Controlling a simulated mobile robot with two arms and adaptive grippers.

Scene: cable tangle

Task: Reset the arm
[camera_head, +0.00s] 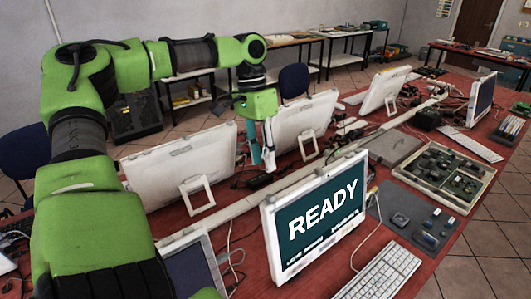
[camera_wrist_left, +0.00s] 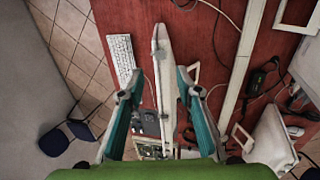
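My left arm (camera_head: 75,160) comes in from the left and reaches over the red table. My left gripper (camera_head: 262,158) hangs with its teal fingers pointing down, above and behind the monitor showing "READY" (camera_head: 318,215). In the left wrist view the gripper (camera_wrist_left: 156,75) has its two fingers spread apart, with nothing held between them. The top of a white monitor (camera_wrist_left: 162,65) shows below, between the fingers. My right gripper is in neither view.
A white keyboard (camera_head: 380,275) lies front right, and a tray of parts (camera_head: 445,172) lies right. Loose cables (camera_head: 232,248) lie between things. A blue chair (camera_head: 294,80) stands behind.

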